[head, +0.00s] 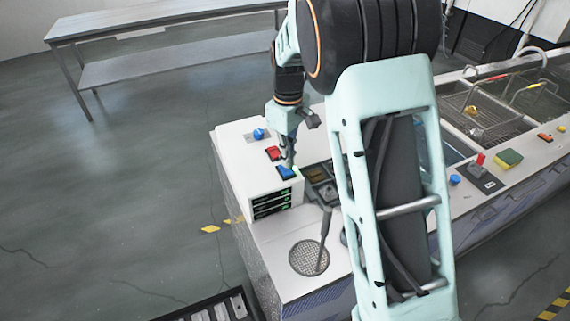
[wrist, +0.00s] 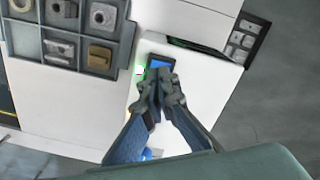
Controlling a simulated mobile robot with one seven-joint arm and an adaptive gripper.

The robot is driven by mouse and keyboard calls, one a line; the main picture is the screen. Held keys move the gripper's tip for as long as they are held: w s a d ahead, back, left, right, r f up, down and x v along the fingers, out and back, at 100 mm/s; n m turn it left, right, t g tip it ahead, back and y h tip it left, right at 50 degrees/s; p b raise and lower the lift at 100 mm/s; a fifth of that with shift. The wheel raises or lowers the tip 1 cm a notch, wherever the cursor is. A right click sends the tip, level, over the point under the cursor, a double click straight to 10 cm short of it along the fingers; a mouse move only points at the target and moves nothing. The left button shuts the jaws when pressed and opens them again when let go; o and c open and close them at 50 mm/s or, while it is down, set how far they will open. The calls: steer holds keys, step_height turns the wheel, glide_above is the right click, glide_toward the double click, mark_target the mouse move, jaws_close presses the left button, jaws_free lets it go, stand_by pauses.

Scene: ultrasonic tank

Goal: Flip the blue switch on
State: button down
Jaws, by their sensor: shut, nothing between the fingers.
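The blue switch (head: 285,173) is a rocker in a dark frame on top of the white control box (head: 236,166). In the wrist view the blue switch (wrist: 161,63) shows just beyond my fingertips, partly covered by them. My gripper (head: 289,163) points down over the switch, and its fingers are shut and empty. In the wrist view my gripper (wrist: 158,82) has its tips at the switch's near edge. I cannot tell whether they touch it. A green glow (wrist: 140,71) shows beside the switch. The switch's tilt is not clear.
A red switch (head: 273,153) and a blue knob (head: 259,134) sit behind the blue switch on the same box. A compartment tray (wrist: 75,52) with metal parts is close by. A round mesh drain (head: 309,258) is in front. My arm hides part of the counter.

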mark_target(288, 172)
steer(key=shift+r+p, duration=1.3)
steer(key=shift+r, duration=0.85)
